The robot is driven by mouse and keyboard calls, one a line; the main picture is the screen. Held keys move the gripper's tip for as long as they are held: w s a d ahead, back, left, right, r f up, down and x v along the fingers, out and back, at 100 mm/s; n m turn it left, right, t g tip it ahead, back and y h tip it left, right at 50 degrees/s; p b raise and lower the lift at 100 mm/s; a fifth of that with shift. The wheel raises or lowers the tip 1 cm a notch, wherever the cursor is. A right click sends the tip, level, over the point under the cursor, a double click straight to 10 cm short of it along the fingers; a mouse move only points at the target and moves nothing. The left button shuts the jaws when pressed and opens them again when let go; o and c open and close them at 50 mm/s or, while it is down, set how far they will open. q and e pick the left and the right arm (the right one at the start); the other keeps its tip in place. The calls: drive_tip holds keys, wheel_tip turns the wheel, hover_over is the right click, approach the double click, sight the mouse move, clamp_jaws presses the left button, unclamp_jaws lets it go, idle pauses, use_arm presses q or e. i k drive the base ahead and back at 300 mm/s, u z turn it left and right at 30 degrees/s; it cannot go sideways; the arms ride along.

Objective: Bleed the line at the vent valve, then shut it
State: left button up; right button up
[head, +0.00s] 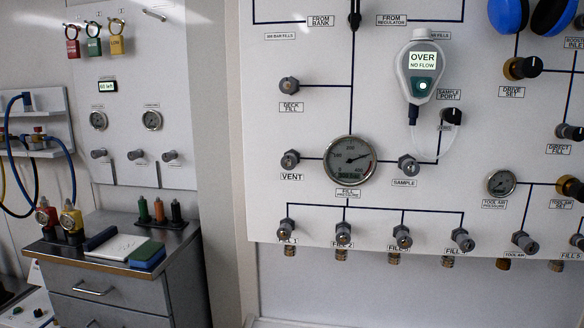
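The vent valve (289,160) is a small grey metal knob on the white fill panel (270,215), above the label "VENT" (291,177). A dark line joins it to the large round fill pressure gauge (348,160) on its right. The gauge needle points up and to the right, well off the low end of the scale. I cannot tell from the knob whether the valve is open or shut. Neither of my grippers shows in the head view.
A handheld meter (420,73) on the panel reads "OVER NO FLOW". The sample valve (408,164) is right of the gauge; the deck fill valve (289,85) is above the vent valve. Several fill valves line the bottom. A drawer cabinet (125,285) stands at left.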

sight(288, 162)
drive_tip(key=u, duration=0.85)
drive_tip(key=k, duration=0.1)
drive_tip(key=z, duration=1.3)
drive_tip(key=i, duration=0.7)
drive_tip(key=u, duration=2.2)
drive_tip(key=k, duration=0.95)
drive_tip(key=z, duration=1.85)
drive_tip(key=i, duration=0.5)
drive_tip(key=z, duration=0.05)
